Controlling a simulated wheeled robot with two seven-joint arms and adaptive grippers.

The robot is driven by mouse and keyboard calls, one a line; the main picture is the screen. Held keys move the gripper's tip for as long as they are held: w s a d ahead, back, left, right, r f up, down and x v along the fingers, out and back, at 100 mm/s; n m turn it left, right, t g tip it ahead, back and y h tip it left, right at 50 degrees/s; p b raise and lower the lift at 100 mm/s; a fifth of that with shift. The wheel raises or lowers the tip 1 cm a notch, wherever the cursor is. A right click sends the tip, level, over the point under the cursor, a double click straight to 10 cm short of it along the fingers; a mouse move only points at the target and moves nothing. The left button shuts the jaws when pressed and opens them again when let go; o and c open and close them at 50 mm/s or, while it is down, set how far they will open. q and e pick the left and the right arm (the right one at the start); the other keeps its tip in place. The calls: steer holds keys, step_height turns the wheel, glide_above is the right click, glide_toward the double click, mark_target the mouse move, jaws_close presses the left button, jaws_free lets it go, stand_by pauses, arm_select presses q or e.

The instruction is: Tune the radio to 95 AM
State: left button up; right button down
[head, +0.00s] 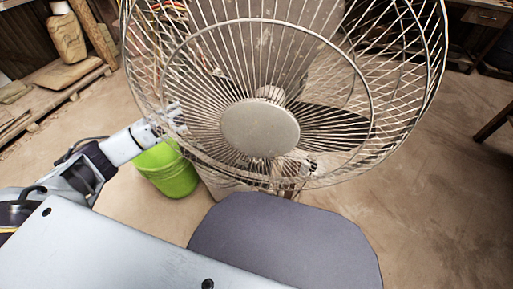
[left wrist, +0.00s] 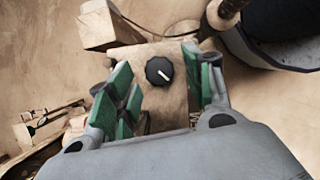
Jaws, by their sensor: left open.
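In the left wrist view, a round black knob (left wrist: 159,71) with a white pointer mark sits on a tan, box-like body (left wrist: 168,103). The pointer slants toward the lower right. I cannot read any numbers or dial scale, and whether this body is the radio is not clear. My left gripper (left wrist: 157,76) is open, with green-padded fingers on either side of the knob, apparently not touching it. In the head view my left gripper (head: 178,118) is partly hidden behind the fan's wire cage. The right gripper is not in view.
A large wire-caged fan (head: 260,128) fills the middle of the head view, close to my left arm. A green bucket (head: 167,172) stands on the floor below it. A tan bottle (head: 67,35) stands at the upper left. Bare floor (head: 440,200) lies at right.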

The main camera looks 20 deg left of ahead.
arm_select(q)
steer(key=shift+d+f, duration=0.2)
steer(key=shift+f, duration=0.2)
steer(key=shift+c, duration=0.4)
steer(key=c, duration=0.9)
steer(key=shift+w+m, duration=0.1)
steer(key=shift+m, duration=0.3)
steer(key=shift+w+m+g+b, duration=0.1)
steer(key=shift+m+g+b, duration=0.5)
steer(key=shift+m, duration=0.5)
steer(key=shift+w+d+m+g+y+b, duration=0.1)
steer(key=shift+m+g+y+b, duration=0.25)
steer(key=shift+m, duration=0.85)
steer(key=shift+m+g+y+b, duration=0.15)
steer(key=shift+m+g+b, duration=0.35)
steer(key=shift+m, duration=0.7)
